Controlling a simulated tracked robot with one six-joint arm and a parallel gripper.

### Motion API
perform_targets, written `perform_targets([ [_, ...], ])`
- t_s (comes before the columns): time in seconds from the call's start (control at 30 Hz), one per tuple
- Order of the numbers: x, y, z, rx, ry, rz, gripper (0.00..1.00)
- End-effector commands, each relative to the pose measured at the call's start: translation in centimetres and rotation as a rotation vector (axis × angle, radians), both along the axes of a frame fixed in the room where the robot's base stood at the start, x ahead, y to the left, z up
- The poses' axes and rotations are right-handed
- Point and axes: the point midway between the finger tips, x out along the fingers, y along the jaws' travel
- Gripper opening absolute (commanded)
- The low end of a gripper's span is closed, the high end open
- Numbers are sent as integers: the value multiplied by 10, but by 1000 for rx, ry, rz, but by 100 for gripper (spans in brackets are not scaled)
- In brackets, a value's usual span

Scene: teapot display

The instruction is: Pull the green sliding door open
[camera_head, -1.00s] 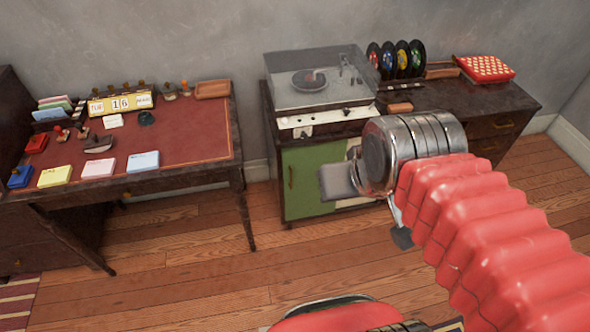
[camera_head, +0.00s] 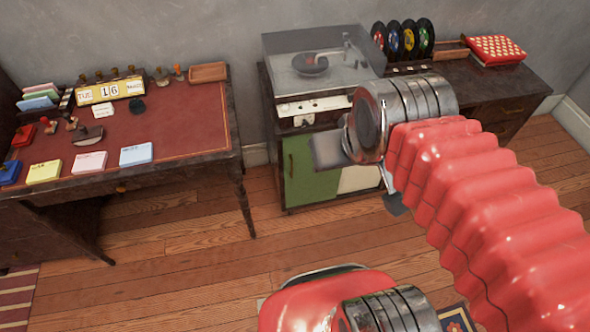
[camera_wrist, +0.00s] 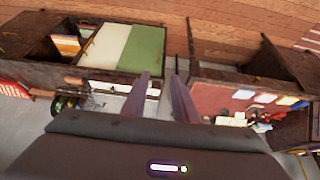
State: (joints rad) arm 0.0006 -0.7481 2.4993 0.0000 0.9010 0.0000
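The green sliding door (camera_head: 310,185) covers the left part of the low dark cabinet's front, with a small handle (camera_head: 290,165) near its left edge. A cream panel (camera_head: 359,179) is beside it on the right. In the wrist view, which looks upside down, the green door (camera_wrist: 143,48) and cream panel (camera_wrist: 105,45) lie left of my fingers. My gripper (camera_wrist: 162,76) is open and empty, its two fingers apart. In the head view my gripper (camera_head: 328,151) appears in front of the door's upper right part, hiding it; I cannot tell how far from it.
A record player (camera_head: 318,75) with a clear cover stands on the cabinet, with records (camera_head: 408,38) and a red box (camera_head: 496,48) to the right. A desk (camera_head: 180,130) stands left, with a floor gap between. Wooden floor (camera_head: 200,260) in front is clear.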

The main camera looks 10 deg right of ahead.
Motion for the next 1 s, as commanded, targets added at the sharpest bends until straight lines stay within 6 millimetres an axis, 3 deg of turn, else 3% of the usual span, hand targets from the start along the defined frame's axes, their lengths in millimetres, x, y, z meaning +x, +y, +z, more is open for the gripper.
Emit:
perform_targets([
  [0.27,6,-3,-25,1,91,-20,26],
  [1.0,50,-39,-153,-16,433,-79,26],
])
